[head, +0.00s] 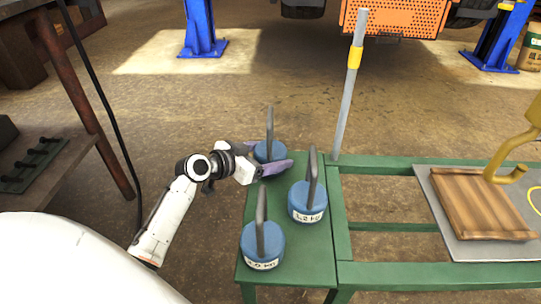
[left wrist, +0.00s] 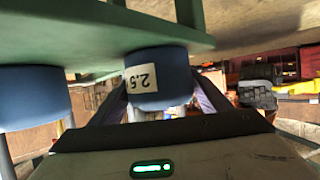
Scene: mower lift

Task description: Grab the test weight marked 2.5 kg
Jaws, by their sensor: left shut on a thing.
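The test weight marked 2.5 (left wrist: 157,75) is a blue cylinder with a white label, seen upside down in the left wrist view. In the head view this blue weight (head: 268,149), with its upright grey handle, is at the far end of the green bench (head: 290,262). My left gripper (head: 272,168) reaches it from the left, its purple fingers on either side of the weight's body. In the left wrist view the fingers (left wrist: 160,100) are shut on it. Its base appears at the bench top; I cannot tell any gap. My right gripper is not in view.
A blue weight marked 1.2 kg (head: 307,203) stands right and nearer; another (head: 262,242), its label partly unclear, stands at the near end. A grey pole with a yellow band (head: 354,57) rises behind the bench. A wooden board (head: 475,205) lies at right.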

